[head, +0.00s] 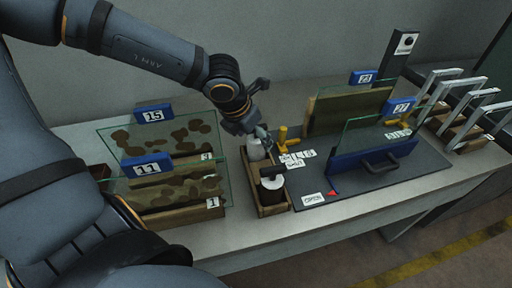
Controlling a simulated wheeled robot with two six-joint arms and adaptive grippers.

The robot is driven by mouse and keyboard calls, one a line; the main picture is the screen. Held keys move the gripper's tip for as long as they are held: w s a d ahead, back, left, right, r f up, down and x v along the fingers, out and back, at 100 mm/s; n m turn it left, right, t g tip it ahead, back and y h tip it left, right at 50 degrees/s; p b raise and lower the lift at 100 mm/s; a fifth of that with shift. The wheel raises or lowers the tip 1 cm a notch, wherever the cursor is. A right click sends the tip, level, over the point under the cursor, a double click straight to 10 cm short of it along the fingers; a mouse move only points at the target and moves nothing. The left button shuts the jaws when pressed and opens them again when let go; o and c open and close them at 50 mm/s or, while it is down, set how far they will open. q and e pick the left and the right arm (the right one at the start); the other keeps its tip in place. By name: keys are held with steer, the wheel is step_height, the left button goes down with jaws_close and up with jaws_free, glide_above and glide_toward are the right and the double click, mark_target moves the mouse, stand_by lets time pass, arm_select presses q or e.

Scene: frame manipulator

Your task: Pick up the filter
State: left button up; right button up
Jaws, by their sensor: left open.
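My left gripper (266,140) is open and points down over the back part of a narrow wooden tray (282,208). A white bottle-like item (254,149) stands in the tray close beside its fingers; I cannot tell whether they touch. A dark cylinder with a white top (272,184) stands in the front part of the tray, in front of the gripper. Nothing in view is clearly marked as the filter, so I cannot tell which item it is. My right gripper is not in view.
Left of the tray stand glass panels with blue tags 15 (154,114) and 11 (147,164). To the right, a dark board (345,186) carries a blue frame with a handle (380,162) and a yellow post (283,138). Metal handles (466,105) stand far right.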

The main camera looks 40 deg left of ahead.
mark_target(255, 139)
arm_select(q)
steer(key=x, duration=0.3)
steer(key=shift+w+a, duration=0.1)
steer(key=shift+w, duration=0.05)
steer(key=shift+r, duration=0.1)
steer(key=shift+c, duration=1.1)
steer(key=c, duration=1.1)
steer(key=shift+r, duration=0.35)
step_height(255, 139, up, 9)
steer(key=shift+r+p, duration=0.2)
steer(key=shift+p, duration=0.8)
